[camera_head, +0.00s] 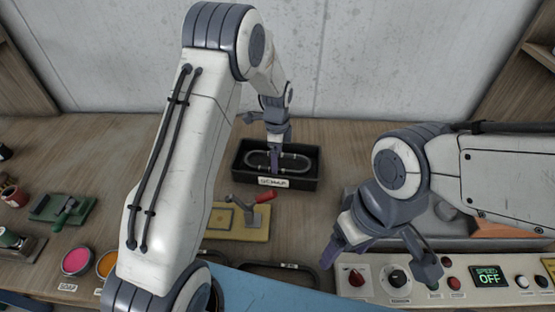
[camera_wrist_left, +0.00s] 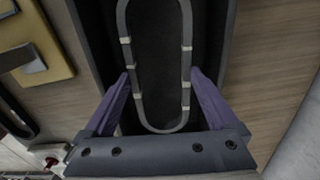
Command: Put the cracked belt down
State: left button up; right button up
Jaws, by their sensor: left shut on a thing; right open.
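The cracked belt (camera_head: 293,168) is a grey oval loop with pale bands, at the black scrap bin (camera_head: 306,183). In the left wrist view the belt (camera_wrist_left: 185,60) lies lengthwise between the two purple fingers, which press on its sides. My left gripper (camera_head: 275,160) points down over the bin and is shut on the belt; its fingers also show in the left wrist view (camera_wrist_left: 162,82). Whether the belt touches the bin floor (camera_wrist_left: 155,70) is hard to tell, and no crack is visible. My right gripper (camera_head: 385,250) is open and empty above the bench's front right.
A yellow plate with a red-handled lever (camera_head: 240,222) stands in front of the bin. A control panel (camera_head: 465,283) reading "SPEED OFF" is at front right. Pink (camera_head: 76,261) and orange pots and a green block (camera_head: 62,209) are at left. The bench behind the bin is clear.

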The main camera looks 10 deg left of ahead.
pick_arm(q)
jog(key=shift+f, duration=1.05)
jog(key=shift+f, duration=0.15)
jog(key=o, duration=1)
jog(key=shift+o, duration=0.2)
